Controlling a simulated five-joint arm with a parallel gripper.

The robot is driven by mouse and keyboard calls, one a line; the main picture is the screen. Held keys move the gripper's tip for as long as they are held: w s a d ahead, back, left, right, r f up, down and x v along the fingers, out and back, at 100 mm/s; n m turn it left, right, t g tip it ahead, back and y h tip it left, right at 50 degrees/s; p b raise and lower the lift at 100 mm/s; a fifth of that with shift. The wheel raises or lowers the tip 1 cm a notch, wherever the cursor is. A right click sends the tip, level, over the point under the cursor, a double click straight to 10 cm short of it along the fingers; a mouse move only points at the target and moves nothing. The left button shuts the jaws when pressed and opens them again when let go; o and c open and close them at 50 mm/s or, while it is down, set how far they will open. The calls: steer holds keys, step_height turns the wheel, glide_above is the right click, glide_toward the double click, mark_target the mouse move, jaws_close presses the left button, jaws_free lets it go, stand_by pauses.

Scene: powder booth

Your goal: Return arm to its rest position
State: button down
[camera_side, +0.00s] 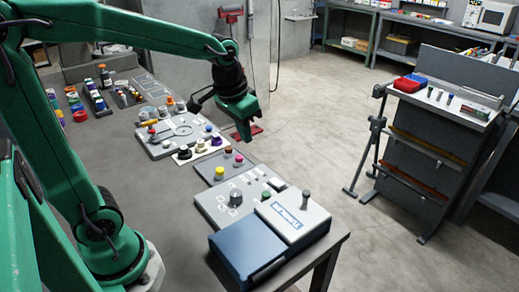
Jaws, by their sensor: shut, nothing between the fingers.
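My gripper (243,131) is at the end of the green arm, in the upper middle of the side view. It points downward over the far right edge of the grey table (165,216). Its fingers are together and hold nothing. It hangs above and apart from the panels on the table. A grey panel with small coloured knobs (222,167) lies just below and in front of it.
A blue and grey box (270,240) and a panel with a dark knob (236,197) sit at the table's near right corner. Another panel (165,145) and several small jars (123,98) stand further back. A grey cart (437,142) stands right, across open floor.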

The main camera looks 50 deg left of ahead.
steer(key=s+d+r+t, duration=0.1)
steer(key=s+r+t, duration=0.1)
steer(key=s, duration=1)
steer(key=shift+s+d+t, duration=0.2)
steer(key=shift+s+t, duration=0.05)
steer(key=shift+t, duration=0.15)
